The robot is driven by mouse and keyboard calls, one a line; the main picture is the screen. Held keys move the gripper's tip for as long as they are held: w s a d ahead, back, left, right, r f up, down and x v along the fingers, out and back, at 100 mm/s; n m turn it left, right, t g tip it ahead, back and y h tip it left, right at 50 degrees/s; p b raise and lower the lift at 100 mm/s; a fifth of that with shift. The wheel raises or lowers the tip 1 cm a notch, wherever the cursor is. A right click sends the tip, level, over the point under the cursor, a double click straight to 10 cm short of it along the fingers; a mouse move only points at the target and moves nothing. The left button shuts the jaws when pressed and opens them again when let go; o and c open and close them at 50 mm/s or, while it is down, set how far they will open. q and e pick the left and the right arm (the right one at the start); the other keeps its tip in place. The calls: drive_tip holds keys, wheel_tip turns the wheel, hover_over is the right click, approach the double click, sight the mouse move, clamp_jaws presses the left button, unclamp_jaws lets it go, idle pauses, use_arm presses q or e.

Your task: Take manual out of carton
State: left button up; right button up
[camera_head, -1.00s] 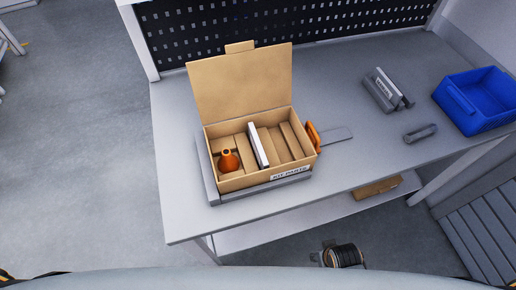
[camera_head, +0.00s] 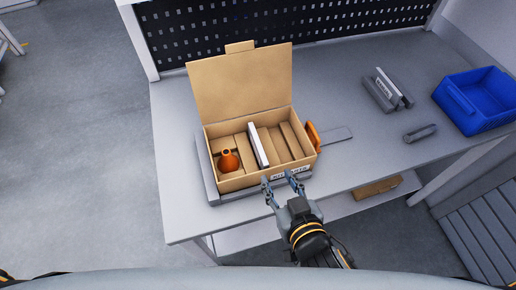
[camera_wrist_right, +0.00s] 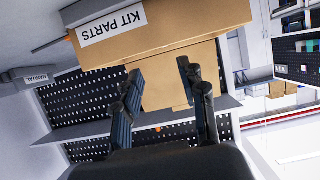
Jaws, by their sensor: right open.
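The open cardboard carton (camera_head: 237,183) stands on the workbench with its lid raised at the back. The white-edged manual (camera_head: 258,146) stands upright in a middle slot between cardboard dividers. An orange object (camera_head: 229,160) sits in the carton's left compartment. My right gripper (camera_head: 281,179) is open and empty at the carton's front side, over the label. In the right wrist view the carton (camera_wrist_right: 190,30) with its "KIT PARTS" label (camera_wrist_right: 112,24) lies ahead of the open fingers (camera_wrist_right: 158,85). My left gripper is not in view.
A grey holder (camera_head: 381,92) stands at the bench's right, with a small grey block (camera_head: 420,132) near it. A blue bin (camera_head: 477,100) is at the far right. An orange item (camera_head: 313,137) is at the carton's right side. The bench's left part is clear.

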sight(260, 150)
drive_tip(key=p+x, duration=0.2)
drive_tip(key=x, duration=1.1)
drive_tip(key=shift+w+a+f, duration=0.1)
drive_tip(key=shift+w+a, duration=0.15)
drive_tip(key=shift+w, duration=0.1)
drive_tip(key=shift+s, duration=0.1)
drive_tip(key=shift+c, duration=1)
clamp_jaws()
